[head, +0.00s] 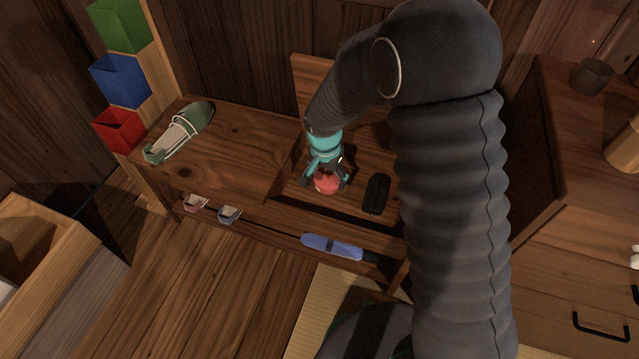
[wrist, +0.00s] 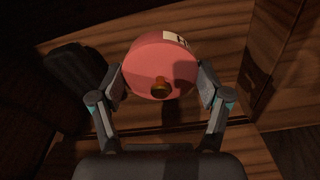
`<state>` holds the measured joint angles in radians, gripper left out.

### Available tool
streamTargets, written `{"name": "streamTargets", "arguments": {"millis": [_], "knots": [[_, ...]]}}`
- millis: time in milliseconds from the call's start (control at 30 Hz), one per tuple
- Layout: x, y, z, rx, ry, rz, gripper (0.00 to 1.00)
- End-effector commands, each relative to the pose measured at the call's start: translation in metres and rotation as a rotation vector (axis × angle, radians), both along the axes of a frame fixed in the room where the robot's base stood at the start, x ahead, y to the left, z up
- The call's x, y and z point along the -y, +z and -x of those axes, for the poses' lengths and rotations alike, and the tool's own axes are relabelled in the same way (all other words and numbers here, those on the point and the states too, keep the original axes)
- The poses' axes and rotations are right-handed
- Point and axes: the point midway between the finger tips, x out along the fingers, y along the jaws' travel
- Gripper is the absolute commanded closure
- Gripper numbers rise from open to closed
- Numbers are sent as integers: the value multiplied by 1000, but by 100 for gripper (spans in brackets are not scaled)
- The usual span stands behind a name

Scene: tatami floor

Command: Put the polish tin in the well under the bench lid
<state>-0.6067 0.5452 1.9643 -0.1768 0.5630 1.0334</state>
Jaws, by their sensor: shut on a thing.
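The polish tin (head: 326,182) is round and red; in the wrist view the tin (wrist: 160,68) shows a pale label and a small brass-coloured knob. My gripper (head: 325,177) is shut on the tin, with one finger on each side of it; the fingers also show in the wrist view (wrist: 161,84). The bench (head: 240,150) has its lid (head: 312,75) raised at the back. The tin is over the open well (head: 300,188), whose wooden floor shows around it. I cannot tell whether the tin touches the floor of the well.
A dark brush-like block (head: 376,194) lies in the well right of the tin, also in the wrist view (wrist: 78,75). A green shoe (head: 180,132) sits on the bench's left. A cabinet (head: 560,130) stands right.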

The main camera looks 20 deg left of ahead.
Motion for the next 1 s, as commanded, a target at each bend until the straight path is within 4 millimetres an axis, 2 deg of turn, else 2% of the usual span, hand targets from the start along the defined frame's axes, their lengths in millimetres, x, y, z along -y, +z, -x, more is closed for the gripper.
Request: {"name": "streamTargets", "arguments": {"millis": [100,267,433,667,1000], "knots": [[-19,-12,-6,0,3,0,65],[-31,-18,-9,0,3,0,65],[-32,-30,-9,-1,4,1,65],[-32,-58,-9,-1,5,1,65],[-32,-62,-9,0,4,0,65]]}}
